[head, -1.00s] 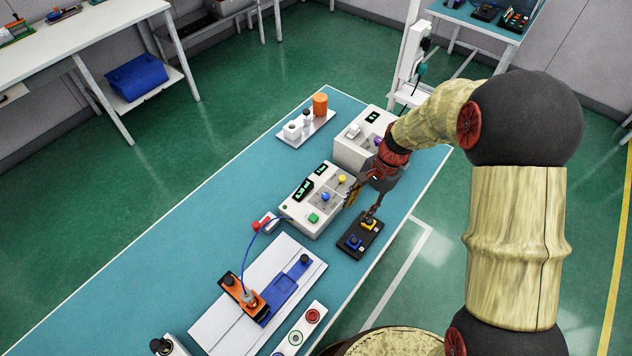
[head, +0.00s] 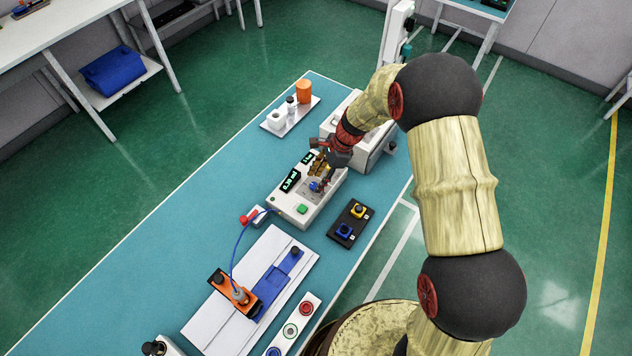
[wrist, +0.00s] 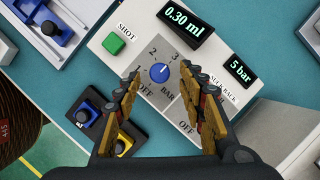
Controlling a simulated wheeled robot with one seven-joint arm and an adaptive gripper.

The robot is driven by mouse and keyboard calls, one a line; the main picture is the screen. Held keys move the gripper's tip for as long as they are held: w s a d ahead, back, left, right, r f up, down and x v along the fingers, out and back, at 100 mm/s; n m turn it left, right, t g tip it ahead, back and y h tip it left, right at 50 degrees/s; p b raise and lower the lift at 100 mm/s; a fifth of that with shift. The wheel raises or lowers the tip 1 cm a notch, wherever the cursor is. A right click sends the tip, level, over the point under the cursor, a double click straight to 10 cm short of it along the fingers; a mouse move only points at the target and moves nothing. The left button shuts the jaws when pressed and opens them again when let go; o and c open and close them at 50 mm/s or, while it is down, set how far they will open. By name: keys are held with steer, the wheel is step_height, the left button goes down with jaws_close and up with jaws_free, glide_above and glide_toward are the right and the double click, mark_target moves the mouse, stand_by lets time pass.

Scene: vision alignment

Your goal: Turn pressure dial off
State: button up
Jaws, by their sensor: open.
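The pressure dial is a blue round knob (wrist: 159,73) on a grey plate marked OFF, 1, 2, 3 and BAR. Its pale mark seems to point up and right, near the 3. The dial also shows in the head view (head: 314,187), on the white dispenser box (head: 290,212). My gripper (wrist: 163,82) is open, its fingers pointing at the panel. In the wrist view the dial lies between the fingertips, near their ends; contact is not visible. In the head view my gripper (head: 321,172) is over the box. The second dial, labelled SUCK BACK, is hidden behind the right finger.
The panel has a green SHOT button (wrist: 114,43), a 0.30 ml display (wrist: 186,18) and a 5 bar display (wrist: 241,71). Another white box (head: 355,125) stands behind.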

steer(key=shift+x, duration=0.9)
steer(key=shift+c, duration=1.4)
steer(key=c, duration=0.7)
jaws_close()
